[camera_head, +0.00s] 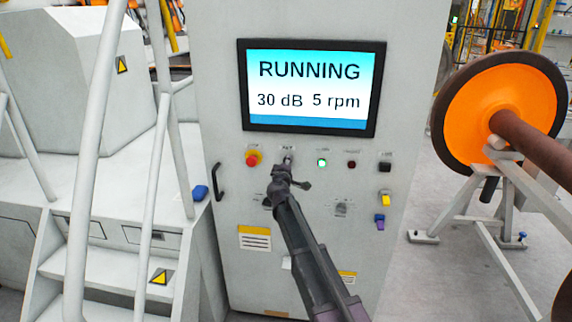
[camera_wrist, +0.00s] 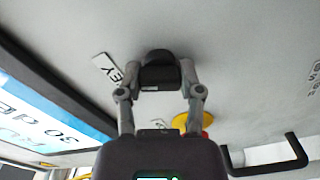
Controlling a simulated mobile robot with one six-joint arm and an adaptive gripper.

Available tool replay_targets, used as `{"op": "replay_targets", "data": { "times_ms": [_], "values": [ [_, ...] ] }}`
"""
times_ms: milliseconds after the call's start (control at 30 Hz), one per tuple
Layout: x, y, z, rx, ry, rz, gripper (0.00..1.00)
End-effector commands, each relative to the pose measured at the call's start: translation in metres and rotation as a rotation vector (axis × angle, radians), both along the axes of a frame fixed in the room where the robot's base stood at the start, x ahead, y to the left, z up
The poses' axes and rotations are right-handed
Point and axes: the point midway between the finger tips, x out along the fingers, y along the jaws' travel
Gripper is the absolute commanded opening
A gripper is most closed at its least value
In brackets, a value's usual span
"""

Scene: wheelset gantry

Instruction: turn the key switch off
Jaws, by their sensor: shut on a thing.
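The key switch (camera_wrist: 158,58) is a dark round knob on the grey cabinet panel, beside a small label reading "KEY" in the wrist view. My gripper (camera_wrist: 160,78) has both fingers closed around it, one on each side. In the head view my gripper (camera_head: 287,168) reaches up to the panel just below the screen and hides most of the switch. The screen (camera_head: 315,88) reads "RUNNING", "30 dB" and "5 rpm".
A red emergency button on yellow (camera_head: 252,158) is left of my gripper. A lit green lamp (camera_head: 322,162), a dark red button (camera_head: 351,164) and a black switch (camera_head: 385,167) are to the right. A black handle (camera_head: 217,182) sticks out at the panel's left edge.

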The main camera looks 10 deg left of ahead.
Motion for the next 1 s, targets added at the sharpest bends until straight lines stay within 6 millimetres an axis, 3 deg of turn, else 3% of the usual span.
{"op": "replay_targets", "data": {
  "times_ms": [700, 1000],
  "values": [
    [0.0013, 0.0000, 0.0009, -0.640, 0.021, -0.002, 0.00],
    [0.0015, 0.0004, 0.0011, -0.833, 0.028, -0.003, 0.00]
  ]
}}
